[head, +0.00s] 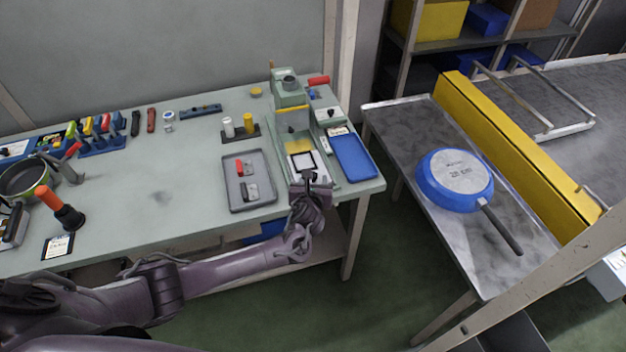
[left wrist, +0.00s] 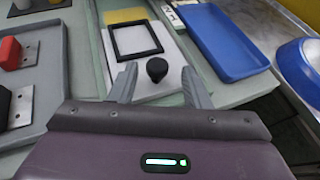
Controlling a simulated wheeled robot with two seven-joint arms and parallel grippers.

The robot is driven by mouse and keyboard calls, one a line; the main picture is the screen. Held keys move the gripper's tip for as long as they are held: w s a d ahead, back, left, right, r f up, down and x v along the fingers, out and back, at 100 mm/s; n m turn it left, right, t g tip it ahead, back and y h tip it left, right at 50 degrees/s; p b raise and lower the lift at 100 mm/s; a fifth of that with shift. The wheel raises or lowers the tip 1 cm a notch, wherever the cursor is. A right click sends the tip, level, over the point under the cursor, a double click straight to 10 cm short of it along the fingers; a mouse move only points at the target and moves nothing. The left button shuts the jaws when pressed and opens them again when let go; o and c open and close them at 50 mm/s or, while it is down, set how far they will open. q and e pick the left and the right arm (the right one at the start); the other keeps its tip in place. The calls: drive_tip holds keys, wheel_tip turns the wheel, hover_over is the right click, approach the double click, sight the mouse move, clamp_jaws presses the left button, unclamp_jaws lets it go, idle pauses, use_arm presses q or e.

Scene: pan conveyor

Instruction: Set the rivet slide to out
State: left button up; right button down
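The rivet slide (head: 291,146) is a white plate with a black square frame, lying in the base of the pale green press (head: 290,90) on the table. In the left wrist view the slide's plate (left wrist: 142,88) has a round black knob (left wrist: 157,68) at its near end. The black frame (left wrist: 136,39) lies in the open, beyond the knob. My left gripper (head: 310,180) is at the slide's near end. In the left wrist view its two fingers (left wrist: 158,84) are open, one on each side of the knob, with gaps visible. My right gripper is out of view.
A grey tray (head: 232,203) with red and black handled parts is left of the press. A blue tray (head: 353,158) is right of it. A blue pan (head: 446,184) lies on the metal side table (head: 400,125). The table's middle left is clear.

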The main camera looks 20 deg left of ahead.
use_arm(q)
drive_tip(key=shift+a, duration=0.1)
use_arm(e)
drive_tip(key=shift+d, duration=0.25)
use_arm(q)
drive_tip(key=shift+s+r, duration=0.1)
drive_tip(key=shift+s, duration=0.2)
drive_tip(key=v, duration=0.7)
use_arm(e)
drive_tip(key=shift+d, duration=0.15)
